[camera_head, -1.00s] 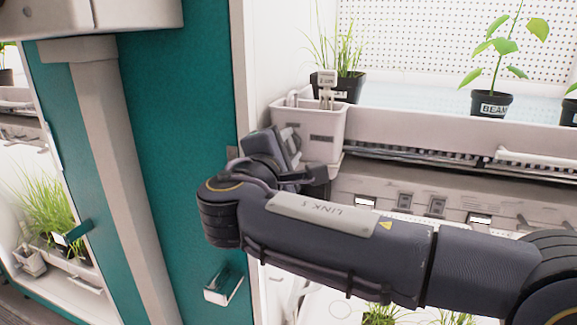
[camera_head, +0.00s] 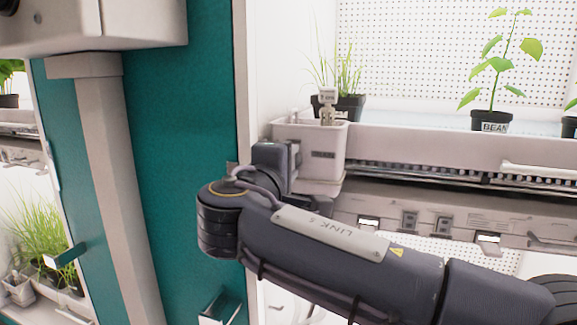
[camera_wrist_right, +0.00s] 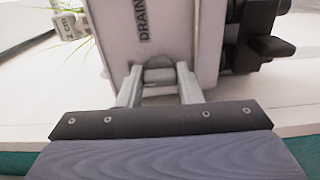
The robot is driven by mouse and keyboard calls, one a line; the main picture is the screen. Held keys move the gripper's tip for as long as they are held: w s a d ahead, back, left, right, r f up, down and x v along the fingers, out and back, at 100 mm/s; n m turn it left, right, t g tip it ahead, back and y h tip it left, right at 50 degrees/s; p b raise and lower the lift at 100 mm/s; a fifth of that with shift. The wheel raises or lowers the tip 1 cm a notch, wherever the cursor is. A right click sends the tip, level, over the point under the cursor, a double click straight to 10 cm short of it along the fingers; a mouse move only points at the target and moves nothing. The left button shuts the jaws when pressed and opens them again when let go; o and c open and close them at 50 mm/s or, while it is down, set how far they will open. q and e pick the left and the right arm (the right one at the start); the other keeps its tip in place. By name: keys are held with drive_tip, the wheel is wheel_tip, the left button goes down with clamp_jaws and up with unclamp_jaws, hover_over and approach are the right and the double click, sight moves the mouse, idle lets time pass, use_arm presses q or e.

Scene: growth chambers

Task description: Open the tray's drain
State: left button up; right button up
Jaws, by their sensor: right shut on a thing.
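The white drain box (camera_head: 324,164) hangs at the left end of the long white tray (camera_head: 430,143). In the right wrist view, the box (camera_wrist_right: 190,70) carries the label DRAIN. My right gripper (camera_wrist_right: 158,78) is at the box's face below that label. Its two pale fingers are shut on a rounded grey drain knob (camera_wrist_right: 158,73) between them. My left gripper is in neither view.
A level marker (camera_head: 328,105) stands up from the box. Potted grass (camera_head: 348,104) and a bean plant (camera_head: 491,121) stand on the tray. A teal panel (camera_head: 185,150) is left of my arm. A dark fitting (camera_wrist_right: 262,42) sticks out beside the box.

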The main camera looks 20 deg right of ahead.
drive_tip(key=shift+d+f, duration=0.1)
drive_tip(key=shift+f, duration=0.1)
drive_tip(key=o, duration=1)
drive_tip(key=shift+d, duration=0.15)
drive_tip(key=shift+r, duration=0.1)
drive_tip(key=v, duration=0.7)
drive_tip(key=shift+s+a, duration=0.25)
